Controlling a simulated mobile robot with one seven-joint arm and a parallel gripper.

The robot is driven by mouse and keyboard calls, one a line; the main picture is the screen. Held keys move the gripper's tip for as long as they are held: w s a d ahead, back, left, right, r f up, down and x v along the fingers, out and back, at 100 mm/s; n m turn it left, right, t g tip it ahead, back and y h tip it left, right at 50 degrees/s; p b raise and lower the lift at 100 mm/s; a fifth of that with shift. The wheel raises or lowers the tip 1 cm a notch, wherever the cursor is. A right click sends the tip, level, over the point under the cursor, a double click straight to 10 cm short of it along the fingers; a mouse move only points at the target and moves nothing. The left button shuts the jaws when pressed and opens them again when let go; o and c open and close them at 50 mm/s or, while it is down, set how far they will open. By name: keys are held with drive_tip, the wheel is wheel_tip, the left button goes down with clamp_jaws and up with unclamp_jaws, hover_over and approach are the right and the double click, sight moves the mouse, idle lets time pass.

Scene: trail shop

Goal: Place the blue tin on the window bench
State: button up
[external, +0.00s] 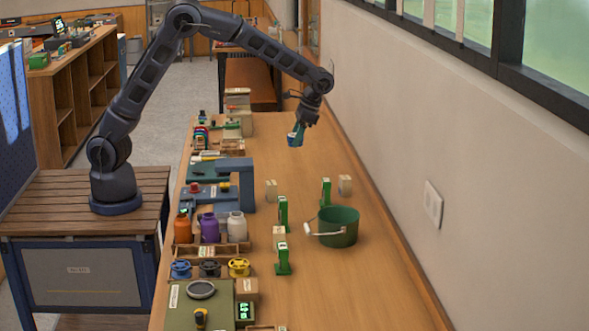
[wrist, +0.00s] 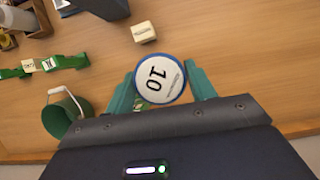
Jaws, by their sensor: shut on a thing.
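My gripper (external: 299,128) is shut on the blue tin (external: 294,140) and holds it above the far part of the long wooden bench (external: 350,285) that runs along the window wall. In the wrist view the tin (wrist: 159,78) shows a round white top with a blue rim and a black "10". The green fingers of my gripper (wrist: 160,88) press on its two sides. The tin looks clear of the bench top. Its underside is hidden in the wrist view.
A green bucket (external: 338,227) stands on the bench, nearer the camera. Small cream blocks (external: 345,185) and green upright pieces (external: 283,259) stand near it. Bottles (external: 209,228), valves and a blue clamp-like frame (external: 241,178) line the left edge. The bench's right side is mostly free.

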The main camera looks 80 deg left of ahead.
drive_tip(key=s+a+n+t+h, duration=0.1)
drive_tip(key=s+a+n, duration=0.3)
drive_tip(key=a, duration=1.2)
drive_tip(key=s+a+n+t+h, duration=0.15)
drive_tip(key=a+n, duration=0.45)
drive_tip(key=a, duration=0.9)
drive_tip(key=s+a+n+t+h, duration=0.15)
drive_tip(key=s+a+n, duration=0.25)
drive_tip(key=a, duration=1.2)
drive_tip(key=s+a+n+t, duration=0.3)
drive_tip(key=s+a+n, duration=0.8)
drive_tip(key=s+a, duration=1.6)
drive_tip(key=shift+s+d+f, duration=0.15)
drive_tip(key=shift+f, duration=2.75)
drive_tip(key=shift+s+d+f, duration=0.15)
drive_tip(key=shift+d+f, duration=0.05)
drive_tip(key=shift+f, duration=2.7)
drive_tip(key=shift+s+d+f, duration=0.15)
drive_tip(key=shift+f, duration=2.75)
drive_tip(key=shift+f, duration=0.2)
drive_tip(key=shift+f, duration=0.4)
